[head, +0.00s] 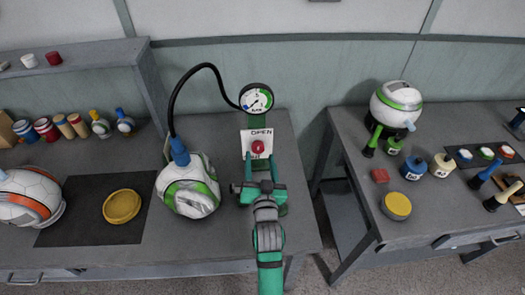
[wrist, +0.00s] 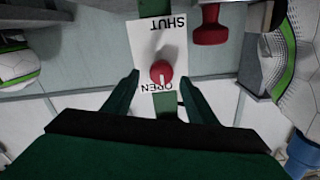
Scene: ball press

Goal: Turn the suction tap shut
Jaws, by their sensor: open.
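The suction tap shows as a red knob (head: 258,147) on a white plate (head: 246,138) below the gauge. The plate reads OPEN at its top and SHUT at its bottom in the head view. In the wrist view the plate (wrist: 143,45) appears upside down, and the red knob (wrist: 161,71) stands out between the words, overlapping the OPEN end. I cannot tell for sure which way the knob is set. My gripper (head: 259,184) is open and empty, in front of and below the knob. In the wrist view its fingers (wrist: 159,88) are apart, one each side of the plate.
A round gauge (head: 256,98) sits above the plate, with a black hose (head: 177,93) curving left to a blue fitting on a white-green ball (head: 188,187). A yellow disc (head: 122,206) lies on a dark mat. A second bench (head: 345,167) stands right, past a gap.

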